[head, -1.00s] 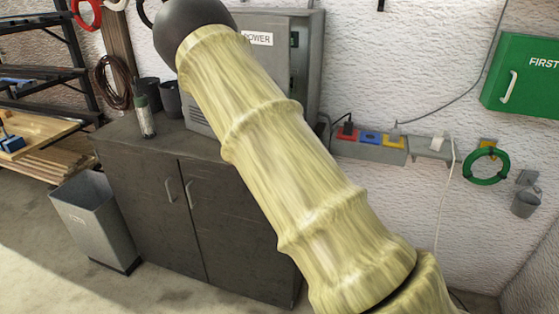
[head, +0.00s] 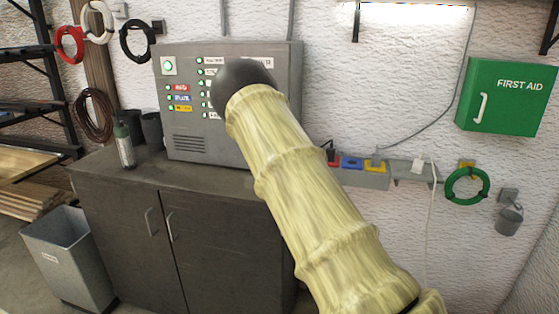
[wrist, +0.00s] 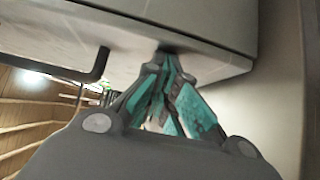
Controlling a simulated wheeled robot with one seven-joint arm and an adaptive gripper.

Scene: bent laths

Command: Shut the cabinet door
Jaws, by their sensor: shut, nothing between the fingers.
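The grey floor cabinet (head: 115,225) stands left of centre in the head view. It has two dark doors with upright handles, a left handle (head: 152,222) and a right handle (head: 171,227). The doors look flush at their middle seam; the right door's far side is hidden behind my arm. My gripper is hidden in the head view. In the wrist view my gripper (wrist: 168,60) is shut and empty, its teal-padded fingertips close against a pale panel below a grey edge. I cannot tell whether they touch. A dark bar handle (wrist: 98,66) shows left of them.
A grey power box (head: 185,142) and a bottle (head: 125,145) stand on the cabinet top. A bin (head: 70,258) stands on the floor to the left. A socket strip (head: 360,176) and a green first aid box (head: 512,97) are on the wall at right.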

